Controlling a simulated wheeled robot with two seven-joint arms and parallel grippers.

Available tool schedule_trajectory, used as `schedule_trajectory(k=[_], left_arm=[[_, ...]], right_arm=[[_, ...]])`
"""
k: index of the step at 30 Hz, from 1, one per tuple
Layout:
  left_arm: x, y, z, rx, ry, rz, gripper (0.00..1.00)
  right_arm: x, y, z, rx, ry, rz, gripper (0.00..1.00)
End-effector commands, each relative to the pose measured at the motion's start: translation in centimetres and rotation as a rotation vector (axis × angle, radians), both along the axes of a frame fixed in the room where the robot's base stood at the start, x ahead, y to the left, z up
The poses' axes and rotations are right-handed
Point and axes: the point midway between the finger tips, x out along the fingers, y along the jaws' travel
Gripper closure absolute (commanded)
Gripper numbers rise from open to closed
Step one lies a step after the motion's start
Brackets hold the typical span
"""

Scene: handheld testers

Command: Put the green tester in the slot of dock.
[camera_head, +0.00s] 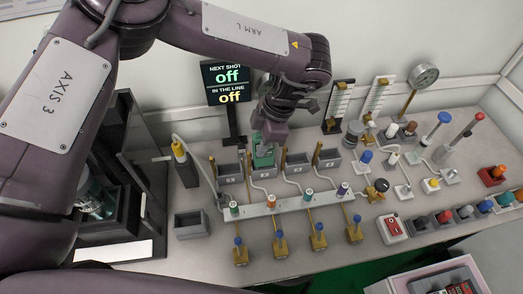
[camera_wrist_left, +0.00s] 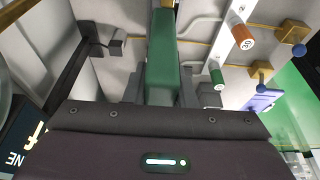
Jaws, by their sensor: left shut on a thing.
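The green tester (camera_head: 263,158) is in my left gripper (camera_head: 270,132), at the second grey box from the left in a row of numbered boxes. In the left wrist view the green tester (camera_wrist_left: 161,65) runs away from the camera between the fingers of my left gripper (camera_wrist_left: 160,88). The head view does not show clearly whether its lower end is inside the box or just above it. I cannot tell for sure which container is the dock. An empty open grey box (camera_head: 192,225) stands at the left front. My right gripper is not in view.
A rail (camera_head: 285,204) with coloured caps runs in front of the boxes, with several brass levers (camera_head: 318,240) before it. A display (camera_head: 228,82) stands behind my left gripper. Knobs, a gauge (camera_head: 423,76) and a red switch (camera_head: 393,227) crowd the right side.

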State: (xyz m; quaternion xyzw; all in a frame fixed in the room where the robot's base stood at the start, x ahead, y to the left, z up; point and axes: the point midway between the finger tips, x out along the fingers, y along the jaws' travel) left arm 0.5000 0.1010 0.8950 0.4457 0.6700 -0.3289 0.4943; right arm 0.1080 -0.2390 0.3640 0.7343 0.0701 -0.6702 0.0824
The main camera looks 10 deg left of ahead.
Motion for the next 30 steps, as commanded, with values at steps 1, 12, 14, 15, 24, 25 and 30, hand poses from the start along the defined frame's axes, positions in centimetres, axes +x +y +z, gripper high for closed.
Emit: schedule_trajectory(k=[1, 12, 14, 15, 24, 25, 30], left_arm=[[0.0, 0.0, -0.3, 0.001, 0.000, 0.000, 1.00], [0.0, 0.0, -4.2, 0.001, -0.001, 0.001, 1.00], [0.0, 0.0, -4.2, 0.000, -0.001, 0.001, 1.00], [0.0, 0.0, -4.2, 0.001, -0.001, 0.001, 1.00], [0.0, 0.0, -4.5, 0.000, 0.000, 0.000, 0.63], [0.0, 0.0, -4.5, 0.001, 0.000, 0.000, 0.59], [0.0, 0.0, -4.5, 0.001, 0.000, 0.000, 0.55]], right_arm=[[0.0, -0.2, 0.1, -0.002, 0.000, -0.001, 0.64], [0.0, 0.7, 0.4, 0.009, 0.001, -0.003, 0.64], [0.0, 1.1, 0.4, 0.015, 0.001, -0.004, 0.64], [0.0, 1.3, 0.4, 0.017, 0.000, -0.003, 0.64], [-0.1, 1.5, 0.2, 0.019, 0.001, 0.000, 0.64], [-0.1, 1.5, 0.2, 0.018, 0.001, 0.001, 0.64], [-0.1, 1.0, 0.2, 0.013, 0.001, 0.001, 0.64]])
